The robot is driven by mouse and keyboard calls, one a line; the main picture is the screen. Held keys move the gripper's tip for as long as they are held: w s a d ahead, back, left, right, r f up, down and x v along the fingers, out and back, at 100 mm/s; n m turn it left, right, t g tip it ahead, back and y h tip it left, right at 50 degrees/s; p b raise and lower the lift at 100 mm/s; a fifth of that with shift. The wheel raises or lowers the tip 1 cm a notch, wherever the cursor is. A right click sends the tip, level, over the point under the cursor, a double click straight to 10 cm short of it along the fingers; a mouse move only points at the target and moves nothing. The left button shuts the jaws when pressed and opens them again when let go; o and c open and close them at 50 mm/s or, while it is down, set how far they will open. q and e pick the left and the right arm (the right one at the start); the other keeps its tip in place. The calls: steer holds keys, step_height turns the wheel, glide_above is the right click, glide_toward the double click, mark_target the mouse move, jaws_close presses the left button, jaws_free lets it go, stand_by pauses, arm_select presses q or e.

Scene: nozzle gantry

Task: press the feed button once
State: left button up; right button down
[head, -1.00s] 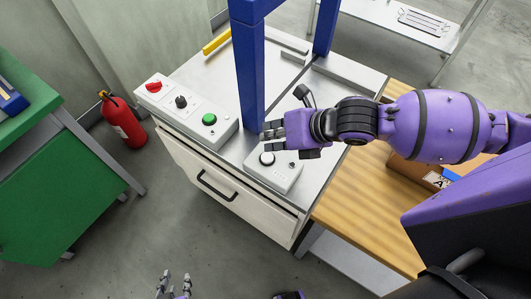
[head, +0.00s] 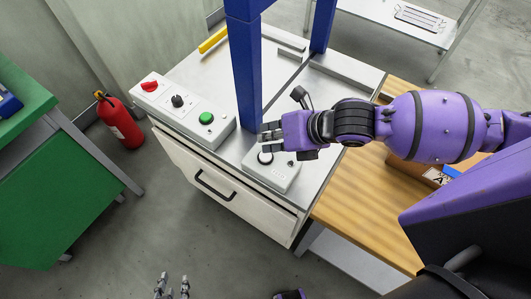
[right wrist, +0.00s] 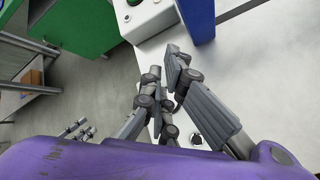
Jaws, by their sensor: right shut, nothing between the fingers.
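A small grey box (head: 283,178) on the front right of the cabinet top carries a round pale button with a dark ring (head: 265,157); its lettering is too small to read. My right gripper (head: 266,141) is shut and empty, its fingers over the back of this box, just beyond the button in the picture. I cannot tell whether it touches.
A longer panel to the left carries a green button (head: 206,118), a black knob (head: 178,101) and a red switch (head: 150,86). A blue gantry post (head: 246,75) stands close behind my right gripper. A wooden table (head: 355,205) adjoins at right.

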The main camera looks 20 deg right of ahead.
arm_select(q)
steer(key=shift+a, duration=0.15)
stand_by(0.5)
arm_select(e)
steer(key=shift+f, duration=0.2)
arm_select(q)
steer(key=shift+s+f, duration=0.2)
steer(key=shift+f, duration=0.05)
arm_select(e)
steer(key=shift+f, duration=0.25)
